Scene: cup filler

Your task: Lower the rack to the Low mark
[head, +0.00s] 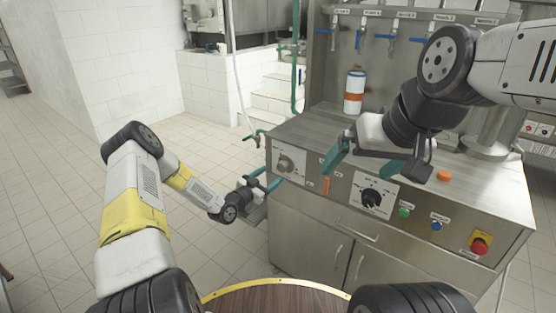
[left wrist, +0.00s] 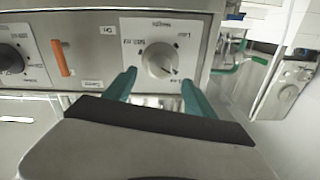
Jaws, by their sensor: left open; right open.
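A white round knob on a square printed plate (head: 288,164) sits at the left of the machine's front panel. The same knob shows in the left wrist view (left wrist: 160,60), with small print around it that I cannot read surely. My left gripper (head: 264,180) is open in front of the panel, its teal fingers pointing at this knob, one towards each side; I cannot tell whether they touch it. My right gripper (head: 368,162) is open and empty above the panel's front edge. I cannot make out which part is the rack, nor a Low mark.
An orange lever (head: 326,185) and a black dial (head: 371,197) are right of the knob, then green and blue buttons and a red stop button (head: 480,246). A white cylinder with orange bands (head: 354,92) stands behind. Tiled floor is clear at left.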

